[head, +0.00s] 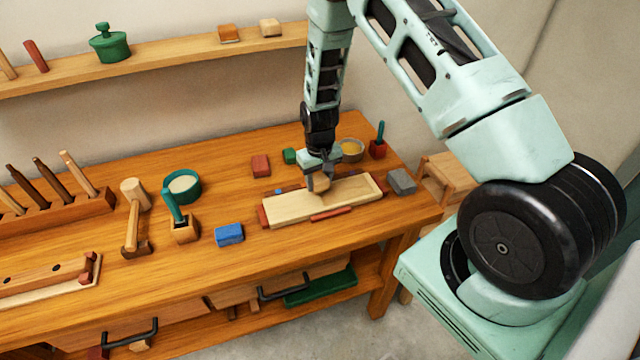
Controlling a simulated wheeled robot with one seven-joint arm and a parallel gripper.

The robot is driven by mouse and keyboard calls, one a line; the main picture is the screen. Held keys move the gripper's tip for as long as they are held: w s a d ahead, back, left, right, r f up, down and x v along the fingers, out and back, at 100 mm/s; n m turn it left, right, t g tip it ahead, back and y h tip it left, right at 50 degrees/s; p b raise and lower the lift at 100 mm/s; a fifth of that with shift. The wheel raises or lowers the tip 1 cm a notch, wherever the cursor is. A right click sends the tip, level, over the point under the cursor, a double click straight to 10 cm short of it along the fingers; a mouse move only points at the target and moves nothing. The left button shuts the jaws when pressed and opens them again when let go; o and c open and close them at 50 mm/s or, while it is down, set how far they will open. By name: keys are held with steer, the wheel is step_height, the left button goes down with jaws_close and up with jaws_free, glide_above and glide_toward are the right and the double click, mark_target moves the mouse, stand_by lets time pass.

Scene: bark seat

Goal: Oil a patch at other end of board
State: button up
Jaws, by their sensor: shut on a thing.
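A pale wooden board (287,209) lies on the workbench, right of the middle in the head view. My gripper (319,185) is over the middle of the board, pointing down, shut on a small tan block (323,186). The block is at or just above the board's surface; I cannot tell whether it touches. A small bowl with yellow contents (352,149) stands behind the board, partly hidden by my gripper.
Red strips (331,213) border the board. A grey block (401,181) and a red holder with a teal handle (378,146) are at right.

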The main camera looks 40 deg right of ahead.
steer(key=shift+r+p, duration=1.4)
steer(key=shift+r, duration=1.25)
steer(key=shift+f+b, duration=0.15)
steer(key=shift+b, duration=0.25)
